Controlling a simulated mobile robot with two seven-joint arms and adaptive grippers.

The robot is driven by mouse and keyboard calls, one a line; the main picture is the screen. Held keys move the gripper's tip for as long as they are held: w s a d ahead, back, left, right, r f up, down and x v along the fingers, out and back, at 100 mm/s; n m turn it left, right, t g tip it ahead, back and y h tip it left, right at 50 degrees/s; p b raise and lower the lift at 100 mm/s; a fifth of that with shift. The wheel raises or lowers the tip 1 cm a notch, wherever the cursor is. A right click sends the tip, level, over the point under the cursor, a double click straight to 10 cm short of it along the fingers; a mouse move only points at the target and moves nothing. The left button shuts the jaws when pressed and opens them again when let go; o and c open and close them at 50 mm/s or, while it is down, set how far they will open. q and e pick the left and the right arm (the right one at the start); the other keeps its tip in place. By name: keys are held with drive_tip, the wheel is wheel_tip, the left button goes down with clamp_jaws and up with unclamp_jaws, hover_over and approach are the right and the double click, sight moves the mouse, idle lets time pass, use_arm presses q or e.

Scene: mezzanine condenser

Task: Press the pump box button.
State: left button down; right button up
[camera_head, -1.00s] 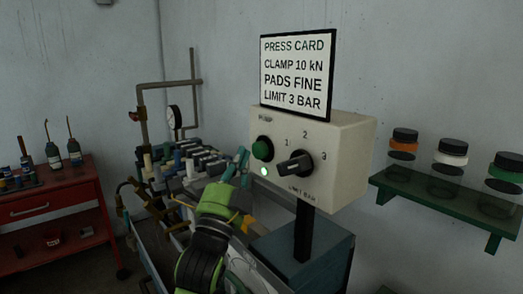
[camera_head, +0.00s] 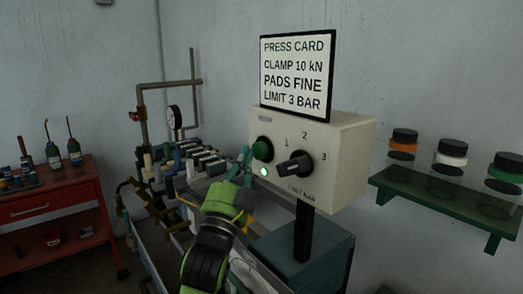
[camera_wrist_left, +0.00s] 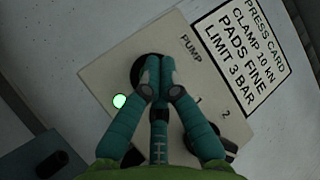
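A lit green lamp (camera_head: 264,171) is just below the button and also shows in the left wrist view (camera_wrist_left: 119,101). My left gripper (camera_head: 246,160) is just left of the button, its teal fingertips close to it. In the left wrist view the fingers (camera_wrist_left: 154,72) are shut together, empty, over the button's black collar (camera_wrist_left: 137,68), hiding the button. I cannot tell whether they touch it. My right gripper is not in view.
A black knob (camera_head: 295,164) with marks 1, 2 and 3 sits right of the button. A press card (camera_head: 297,72) stands on the box. A green shelf (camera_head: 440,195) with jars is right. A red cart (camera_head: 55,205) is left, and a bench with clamps and a gauge (camera_head: 174,117) is behind.

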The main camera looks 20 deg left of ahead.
use_arm(q)
drive_tip(key=shift+w+d, duration=0.3)
drive_tip(key=shift+w, duration=0.2)
idle(0.8)
drive_tip(key=shift+s+a, duration=0.1)
drive_tip(key=shift+s, duration=0.05)
drive_tip(key=shift+s+a, duration=0.45)
drive_tip(key=shift+s, duration=0.3)
drive_tip(key=shift+p, duration=0.3)
drive_tip(key=s+a+p, duration=0.1)
drive_tip(key=s+a, duration=0.2)
drive_tip(key=s, duration=0.2)
drive_tip(key=shift+s, duration=0.1)
